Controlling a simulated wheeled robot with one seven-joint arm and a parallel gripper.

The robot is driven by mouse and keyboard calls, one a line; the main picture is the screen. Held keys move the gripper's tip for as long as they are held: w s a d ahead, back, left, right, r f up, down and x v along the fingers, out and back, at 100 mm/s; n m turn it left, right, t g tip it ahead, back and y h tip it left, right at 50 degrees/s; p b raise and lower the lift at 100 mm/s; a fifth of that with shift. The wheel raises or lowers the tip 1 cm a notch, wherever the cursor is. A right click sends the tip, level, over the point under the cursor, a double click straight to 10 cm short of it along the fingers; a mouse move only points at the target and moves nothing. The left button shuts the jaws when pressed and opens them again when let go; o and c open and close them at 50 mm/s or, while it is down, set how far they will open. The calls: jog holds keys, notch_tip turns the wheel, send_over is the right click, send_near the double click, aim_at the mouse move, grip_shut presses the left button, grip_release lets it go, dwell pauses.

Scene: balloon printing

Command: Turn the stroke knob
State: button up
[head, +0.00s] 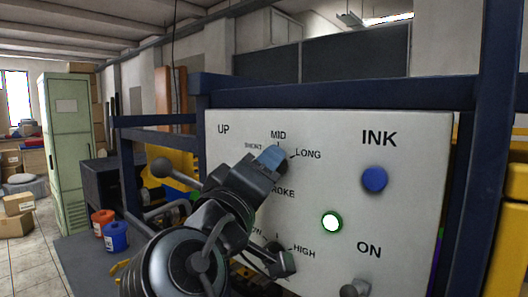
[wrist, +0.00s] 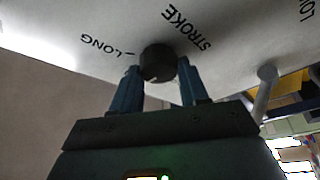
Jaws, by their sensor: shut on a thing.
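The stroke knob (wrist: 158,64) is a dark round knob on the white control panel (head: 420,190). In the wrist view it sits between the labels LONG and STROKE. My gripper (wrist: 159,72) has its two blue fingers on either side of the knob and is shut on it. In the head view my gripper (head: 273,158) reaches the panel just below MID, between SHORT and LONG, and mostly hides the knob. I cannot tell which mark the knob points to.
A blue INK button (head: 374,180), a lit green button (head: 332,222) and a lower knob (head: 282,260) by HIGH are on the panel. A ball-ended lever (head: 165,170) sticks out at left. A dark blue frame (head: 495,150) surrounds the panel.

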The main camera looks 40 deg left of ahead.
jog(key=shift+n, duration=0.4)
jog(key=o, duration=1.1)
jog(key=shift+c, duration=0.2)
jog(key=b+v, duration=0.1)
jog(key=v, duration=0.7)
jog(key=shift+b, duration=0.4)
jog(key=shift+w, duration=0.1)
